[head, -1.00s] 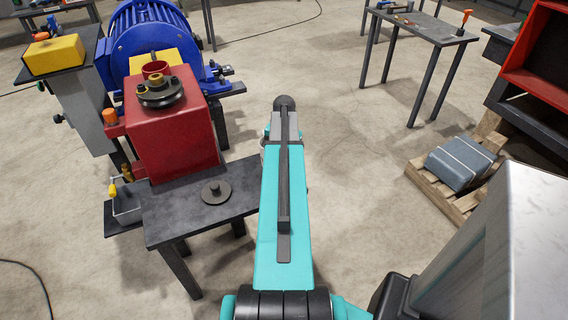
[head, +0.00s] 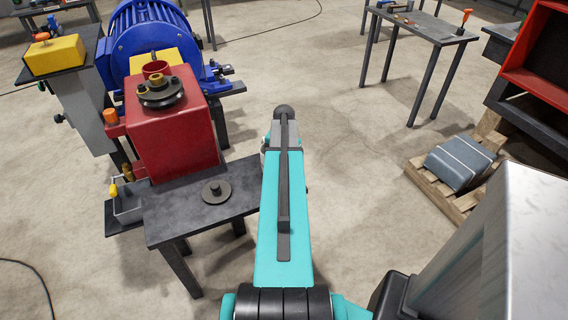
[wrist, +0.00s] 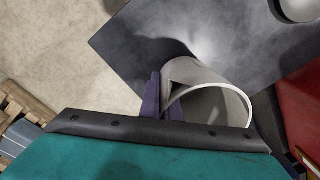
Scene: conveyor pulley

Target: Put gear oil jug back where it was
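The gear oil jug (wrist: 208,82) appears as a pale grey-white, round-walled vessel with a curved white rim in the wrist view. My gripper (wrist: 162,104) shows as purple fingers close together at the jug's left side, with the jug's edge against them. It looks shut on the jug, though the contact is partly hidden. The jug is seen against the dark tabletop; the gap between them cannot be judged. In the head view my arm hides the gripper and nearly all of the jug.
A dark low table (head: 170,225) left of my arm bears a flat grey disc (head: 216,191). A red housing (head: 175,135) with a pulley stands behind it, near a blue motor (head: 150,45). A pallet (head: 440,195) with a grey block lies right. Open floor lies between.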

